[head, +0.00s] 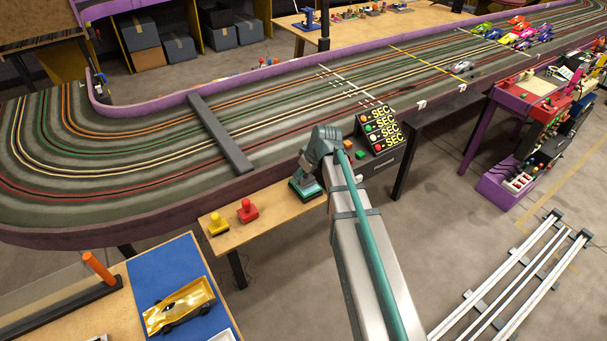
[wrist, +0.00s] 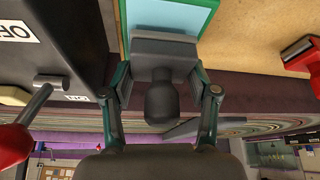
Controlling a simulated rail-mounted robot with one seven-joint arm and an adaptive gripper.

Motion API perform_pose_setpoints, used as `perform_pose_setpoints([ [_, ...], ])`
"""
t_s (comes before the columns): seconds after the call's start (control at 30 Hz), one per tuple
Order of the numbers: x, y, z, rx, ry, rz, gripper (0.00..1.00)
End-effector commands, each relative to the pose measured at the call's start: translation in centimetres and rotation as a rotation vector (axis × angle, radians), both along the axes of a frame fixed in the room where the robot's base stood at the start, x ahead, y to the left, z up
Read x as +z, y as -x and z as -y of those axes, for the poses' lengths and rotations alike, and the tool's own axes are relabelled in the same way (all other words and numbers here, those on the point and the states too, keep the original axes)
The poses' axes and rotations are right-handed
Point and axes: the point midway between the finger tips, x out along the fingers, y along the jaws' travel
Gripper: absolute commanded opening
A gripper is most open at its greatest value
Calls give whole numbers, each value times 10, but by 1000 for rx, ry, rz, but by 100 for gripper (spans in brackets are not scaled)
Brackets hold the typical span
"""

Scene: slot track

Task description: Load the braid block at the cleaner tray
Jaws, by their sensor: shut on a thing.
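A dark grey block with a rounded knob, which I take for the braid block (wrist: 165,52), is in the middle of the wrist view. My gripper (wrist: 162,95) is shut on its knob, one finger on each side. A pale blue pad with a teal border, which I take for the cleaner tray (wrist: 170,14), lies directly behind the block. Whether the block touches the tray or is held just above it, I cannot tell. In the head view my gripper (head: 304,180) is at the right end of a small wooden shelf, and largely hides the block; a teal edge shows there.
A red knobbed block (head: 247,210) and a yellow one (head: 218,223) stand on the wooden shelf (head: 265,222), left of my gripper. A dark control box (head: 383,135) with a red-knobbed lever (wrist: 15,142) is close on the other side. The slot track (head: 270,140) runs behind.

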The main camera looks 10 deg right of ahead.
Motion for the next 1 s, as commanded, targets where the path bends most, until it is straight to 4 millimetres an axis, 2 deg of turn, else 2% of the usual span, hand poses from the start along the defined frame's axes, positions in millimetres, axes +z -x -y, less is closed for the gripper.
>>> perform_pose_setpoints([
  [1.0,-11,0,0,0,0,0,32],
])
